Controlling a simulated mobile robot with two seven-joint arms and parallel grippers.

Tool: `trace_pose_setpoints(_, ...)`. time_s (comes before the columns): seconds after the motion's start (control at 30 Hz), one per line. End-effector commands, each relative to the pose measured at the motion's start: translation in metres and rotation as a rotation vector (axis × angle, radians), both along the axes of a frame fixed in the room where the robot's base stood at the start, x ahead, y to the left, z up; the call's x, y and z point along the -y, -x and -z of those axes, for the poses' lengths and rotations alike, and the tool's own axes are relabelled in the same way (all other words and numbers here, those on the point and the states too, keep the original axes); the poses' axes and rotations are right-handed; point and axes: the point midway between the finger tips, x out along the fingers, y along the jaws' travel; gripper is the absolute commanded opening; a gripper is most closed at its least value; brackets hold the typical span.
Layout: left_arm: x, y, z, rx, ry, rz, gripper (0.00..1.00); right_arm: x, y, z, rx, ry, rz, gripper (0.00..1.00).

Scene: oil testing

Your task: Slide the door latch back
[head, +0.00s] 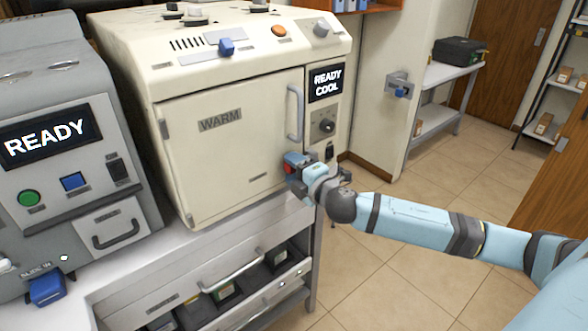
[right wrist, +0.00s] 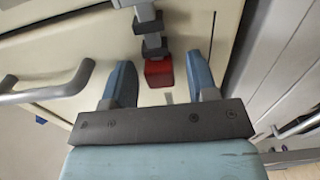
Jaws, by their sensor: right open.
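The cream oven door (head: 225,150) carries a WARM label and looks closed. The door latch shows in the right wrist view as a grey bar with dark brackets (right wrist: 150,28) and a red block (right wrist: 159,73) at its near end. Red also shows in the head view (head: 289,169), low at the door's right edge, partly hidden by my right gripper (head: 296,166). In the right wrist view my right gripper (right wrist: 161,70) is open, one blue finger on each side of the red block, with gaps between. Whether it touches the latch's face I cannot tell. My left gripper is not in view.
The door's grey handle (head: 295,113) stands out above my right gripper and shows at left in the wrist view (right wrist: 45,90). A dial (head: 326,126) is on the panel to the right. Below is a grey bench with a drawer handle (head: 232,272). The tiled floor is clear.

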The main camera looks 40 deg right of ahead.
Motion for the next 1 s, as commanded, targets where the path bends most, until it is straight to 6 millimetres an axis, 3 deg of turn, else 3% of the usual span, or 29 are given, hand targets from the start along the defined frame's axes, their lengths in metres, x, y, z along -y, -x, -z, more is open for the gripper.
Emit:
trace_pose_setpoints(0.07,0.001,0.000,0.000,0.000,0.003,-0.002,0.43,0.000,0.000,0.000,0.000,0.000,0.000,0.51)
trace_pose_setpoints(0.2,0.002,0.000,0.000,0.000,0.005,-0.004,0.43,0.000,0.000,0.000,0.000,0.000,0.000,0.19)
trace_pose_setpoints(0.3,0.002,-0.001,-0.001,0.000,0.006,-0.004,0.43,0.000,0.000,0.000,0.000,0.000,0.000,0.00)
trace_pose_setpoints(0.47,0.002,0.000,-0.003,-0.001,0.006,-0.004,0.43,-0.005,0.001,-0.001,0.000,-0.003,-0.001,0.00)
trace_pose_setpoints(0.7,0.001,0.001,-0.009,-0.008,0.007,-0.004,0.43,-0.035,0.003,-0.001,-0.001,-0.005,-0.001,0.00)
trace_pose_setpoints(1.0,-0.003,0.002,-0.003,-0.017,-0.001,-0.003,0.43,-0.040,0.004,0.001,-0.001,-0.001,-0.004,0.00)
